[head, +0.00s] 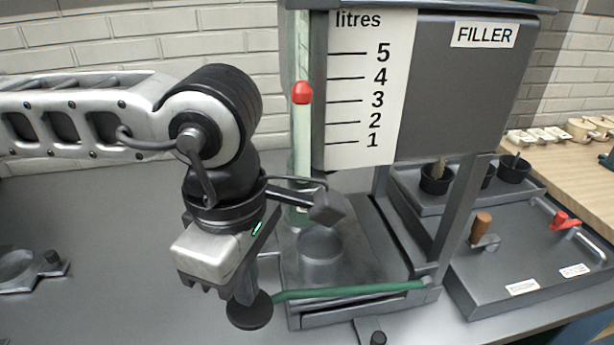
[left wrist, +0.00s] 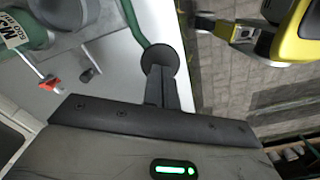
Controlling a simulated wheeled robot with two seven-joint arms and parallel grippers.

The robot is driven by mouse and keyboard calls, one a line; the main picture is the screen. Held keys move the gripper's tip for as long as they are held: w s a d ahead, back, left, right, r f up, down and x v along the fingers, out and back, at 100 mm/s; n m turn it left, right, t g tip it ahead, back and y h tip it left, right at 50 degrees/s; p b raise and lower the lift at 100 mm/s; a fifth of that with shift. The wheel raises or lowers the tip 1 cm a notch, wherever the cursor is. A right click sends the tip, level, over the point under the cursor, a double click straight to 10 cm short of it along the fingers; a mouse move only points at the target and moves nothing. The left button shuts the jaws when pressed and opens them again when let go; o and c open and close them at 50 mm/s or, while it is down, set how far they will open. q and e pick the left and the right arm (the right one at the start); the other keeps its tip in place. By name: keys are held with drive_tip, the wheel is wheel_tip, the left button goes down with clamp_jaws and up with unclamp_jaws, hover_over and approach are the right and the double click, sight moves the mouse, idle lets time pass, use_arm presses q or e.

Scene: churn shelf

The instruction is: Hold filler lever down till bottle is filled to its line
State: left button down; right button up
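The filler (head: 450,90) is a dark grey stand with a litre scale (head: 370,90). A red marker (head: 301,92) sits in its upright tube, a little above the 3 mark. A see-through grey vessel (head: 320,258), seemingly the bottle, stands beneath; its fill line and level cannot be made out. The green lever (head: 350,291) runs left to a round black pad (head: 249,314). My left gripper (head: 244,292) is over the pad, fingers together, seemingly touching it. The left wrist view shows the closed fingertips (left wrist: 163,75) against the pad (left wrist: 160,58). My right gripper is out of view.
A grey tray (head: 530,265) with brown and red handles is at the right, with black cups (head: 437,178) behind it. A wooden counter (head: 570,165) lies beyond. The left wrist view shows a yellow and black object (left wrist: 285,30) at upper right.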

sight(248, 309)
use_arm(q)
drive_tip(key=shift+f, duration=0.2)
drive_tip(key=shift+f+b, duration=1.45)
drive_tip(key=shift+b, duration=0.55)
drive_tip(key=shift+f, duration=0.1)
drive_tip(key=shift+a+f+b, duration=0.1)
drive_tip(key=shift+f+b, duration=0.65)
drive_tip(key=shift+b, duration=0.4)
drive_tip(key=shift+f, duration=0.1)
drive_tip(key=shift+s+a+f+b, duration=0.15)
drive_tip(key=shift+f+b, duration=0.55)
drive_tip(key=shift+b, duration=0.35)
drive_tip(key=shift+f, duration=0.15)
